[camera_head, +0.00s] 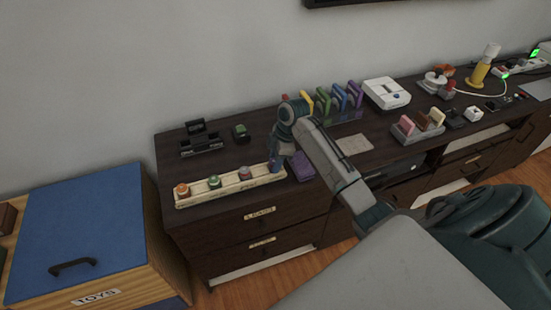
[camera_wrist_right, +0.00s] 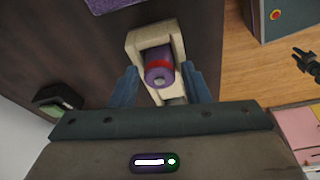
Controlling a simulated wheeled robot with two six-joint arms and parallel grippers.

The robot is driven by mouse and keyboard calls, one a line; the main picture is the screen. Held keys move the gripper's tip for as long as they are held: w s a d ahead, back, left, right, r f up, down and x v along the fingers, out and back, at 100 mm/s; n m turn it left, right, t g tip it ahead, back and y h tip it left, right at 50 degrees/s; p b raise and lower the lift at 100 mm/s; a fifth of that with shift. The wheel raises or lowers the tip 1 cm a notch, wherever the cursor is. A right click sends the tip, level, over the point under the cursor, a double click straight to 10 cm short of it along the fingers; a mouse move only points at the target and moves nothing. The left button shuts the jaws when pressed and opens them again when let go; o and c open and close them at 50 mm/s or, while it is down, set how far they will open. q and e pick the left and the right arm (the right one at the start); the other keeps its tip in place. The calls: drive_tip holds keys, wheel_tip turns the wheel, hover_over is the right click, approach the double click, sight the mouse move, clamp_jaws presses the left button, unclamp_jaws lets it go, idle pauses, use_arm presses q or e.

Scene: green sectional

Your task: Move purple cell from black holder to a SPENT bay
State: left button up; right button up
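The purple cell (camera_wrist_right: 160,75), with a red band, sits in an end bay of the long cream tray (camera_wrist_right: 176,38) in the right wrist view. My right gripper (camera_wrist_right: 165,85) is over this bay, its blue fingers apart on either side of the cell with small gaps. In the head view my right gripper (camera_head: 276,160) is at the right end of the cream tray (camera_head: 216,195) and hides that bay. The black holder (camera_head: 200,146) stands behind the tray, with no purple cell visible in it. My left gripper is not identifiable in either view.
Other tray bays hold an orange-topped cell (camera_head: 182,190), a green-topped cell (camera_head: 213,181) and a pinkish one (camera_head: 244,172). A dark green-topped block (camera_head: 240,132) is behind. A purple pad (camera_head: 301,167) lies right of the gripper, with colored upright pieces (camera_head: 339,98) beyond.

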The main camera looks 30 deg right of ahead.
drive_tip(key=shift+o, duration=0.4)
drive_tip(key=b+v, duration=0.2)
drive_tip(key=v, duration=1)
drive_tip(key=shift+r, duration=0.2)
drive_tip(key=shift+a, duration=0.1)
